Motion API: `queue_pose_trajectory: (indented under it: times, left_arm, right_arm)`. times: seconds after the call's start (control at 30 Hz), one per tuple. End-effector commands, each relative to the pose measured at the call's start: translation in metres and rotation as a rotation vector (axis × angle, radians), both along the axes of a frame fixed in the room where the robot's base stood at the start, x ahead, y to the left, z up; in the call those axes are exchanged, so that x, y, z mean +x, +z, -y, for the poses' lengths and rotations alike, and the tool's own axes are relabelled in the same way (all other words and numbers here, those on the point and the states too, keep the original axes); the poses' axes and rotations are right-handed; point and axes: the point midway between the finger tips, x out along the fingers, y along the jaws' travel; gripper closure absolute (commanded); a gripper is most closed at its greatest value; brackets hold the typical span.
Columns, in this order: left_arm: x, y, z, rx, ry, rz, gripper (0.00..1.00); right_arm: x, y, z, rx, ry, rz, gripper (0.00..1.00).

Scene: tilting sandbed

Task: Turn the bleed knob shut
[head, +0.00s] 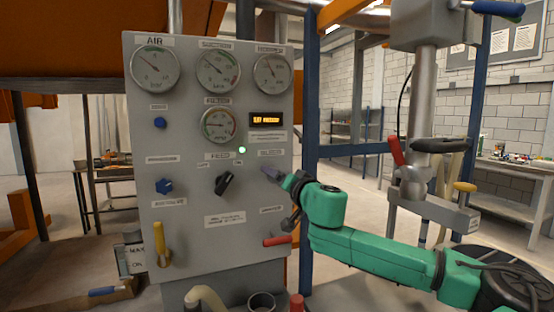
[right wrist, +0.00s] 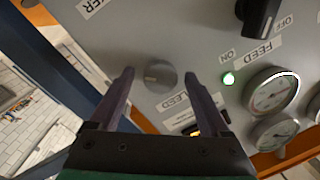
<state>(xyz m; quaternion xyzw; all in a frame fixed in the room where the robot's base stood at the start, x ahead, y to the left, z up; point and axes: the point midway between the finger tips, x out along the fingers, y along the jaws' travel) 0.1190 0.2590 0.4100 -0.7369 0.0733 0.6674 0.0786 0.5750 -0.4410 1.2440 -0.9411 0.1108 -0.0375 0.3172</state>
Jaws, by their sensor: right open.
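The bleed knob (right wrist: 160,75) is a small round grey knob on the grey panel, beside a label partly reading "LEED". In the right wrist view it shows between the two fingertips of my right gripper (head: 271,174), with a gap on each side. My right gripper is open, its dark fingers pointing at the panel. I cannot tell how far the fingertips are from the panel face. My left gripper is in neither view.
The panel (head: 140,220) also carries a black FEED knob (head: 224,183), a lit green lamp (head: 241,149), blue knobs (head: 164,186), several gauges (head: 154,70) and an orange display (head: 267,119). A yellow handle (head: 159,240) and red lever (head: 277,241) stick out lower down.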

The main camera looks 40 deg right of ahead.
Motion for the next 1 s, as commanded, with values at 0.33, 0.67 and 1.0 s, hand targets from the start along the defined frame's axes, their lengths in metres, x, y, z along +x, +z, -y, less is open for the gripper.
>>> queue_pose_trajectory:
  times: [0.33,0.67,1.0]
  left_arm:
    - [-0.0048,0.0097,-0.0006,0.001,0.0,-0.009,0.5]
    - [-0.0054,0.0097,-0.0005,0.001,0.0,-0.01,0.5]
    - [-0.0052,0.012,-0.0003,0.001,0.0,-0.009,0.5]
  right_arm:
    - [0.0034,-0.0031,0.0002,-0.001,0.0,-0.003,0.19]
    - [0.0032,-0.0024,0.0002,-0.003,0.0,-0.002,1.0]
    - [0.0032,-0.0012,0.0001,-0.069,0.001,-0.025,1.0]
